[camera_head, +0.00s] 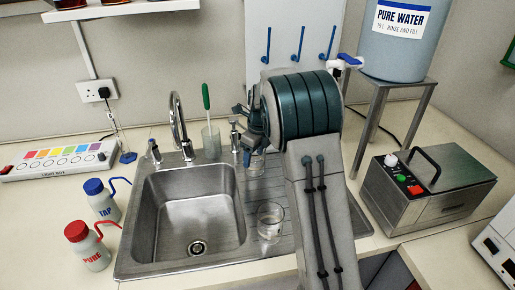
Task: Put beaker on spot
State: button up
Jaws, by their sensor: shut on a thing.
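My gripper (246,132) is above the right rear of the sink, pointing away from the camera, and my arm hides part of it. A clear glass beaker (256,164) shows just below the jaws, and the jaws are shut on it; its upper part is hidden. I cannot tell whether its base touches the drainboard. A second clear beaker (270,222) stands upright on the ribbed drainboard (254,195), nearer the camera and apart from the gripper. I cannot make out a marked spot.
The steel sink (152,215) with a curved tap (180,110) lies left. A green-handled brush (206,97) stands in a glass behind it. Two wash bottles (98,200) (88,248) stand left. A steel bath (428,187) and a water tank stand (405,86) are right.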

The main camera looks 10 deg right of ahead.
aim_at(258, 150)
jog(key=w+d, duration=0.1)
jog(key=w+d+p, duration=0.1)
jog(key=w, duration=0.1)
jog(key=shift+w, duration=0.25)
jog(key=shift+f, duration=0.45)
jog(key=shift+s+a+f, duration=0.1)
jog(key=shift+f, duration=0.2)
jog(key=shift+f, duration=0.15)
jog(key=o, duration=1)
